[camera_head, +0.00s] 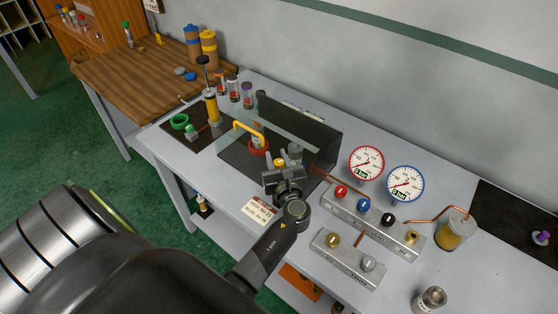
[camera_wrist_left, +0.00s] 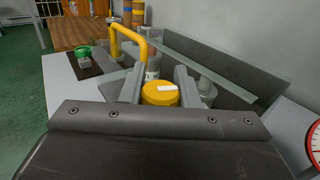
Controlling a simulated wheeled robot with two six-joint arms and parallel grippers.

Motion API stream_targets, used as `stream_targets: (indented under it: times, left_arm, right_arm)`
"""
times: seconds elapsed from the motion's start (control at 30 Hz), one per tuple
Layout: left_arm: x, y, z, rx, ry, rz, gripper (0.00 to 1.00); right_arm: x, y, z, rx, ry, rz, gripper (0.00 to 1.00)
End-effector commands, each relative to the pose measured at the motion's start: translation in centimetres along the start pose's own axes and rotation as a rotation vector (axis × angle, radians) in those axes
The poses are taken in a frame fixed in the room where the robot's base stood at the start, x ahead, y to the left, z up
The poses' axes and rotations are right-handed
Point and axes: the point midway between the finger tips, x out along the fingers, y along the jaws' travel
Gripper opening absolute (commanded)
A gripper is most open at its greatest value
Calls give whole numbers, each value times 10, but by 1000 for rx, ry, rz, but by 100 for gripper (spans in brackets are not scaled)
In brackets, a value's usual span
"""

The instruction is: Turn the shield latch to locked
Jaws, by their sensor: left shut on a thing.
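The shield latch is a round yellow knob (camera_head: 281,162) with a white bar on its top, at the front of the dark shield station. In the left wrist view the knob (camera_wrist_left: 160,97) sits between my two grey fingers, its white bar lying nearly level across the picture. My left gripper (camera_head: 282,166) is shut on the knob. The shield (camera_head: 312,138) is a dark panel with a clear pane, standing behind the knob. A bent yellow handle (camera_head: 247,127) rises to the left of it. My right gripper is not in view.
Two gauges (camera_head: 367,163) and a valve manifold (camera_head: 368,222) stand to the right on the grey bench. A label card (camera_head: 259,210) lies by the front edge.

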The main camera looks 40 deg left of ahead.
Motion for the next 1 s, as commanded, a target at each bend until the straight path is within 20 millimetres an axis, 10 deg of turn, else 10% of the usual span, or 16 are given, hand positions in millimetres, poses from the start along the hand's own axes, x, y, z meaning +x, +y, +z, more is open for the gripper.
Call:
stream_targets:
  times: [1.0]
  left_arm:
    - [-2,9,1,0,-3,432,6]
  right_arm:
    - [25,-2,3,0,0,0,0]
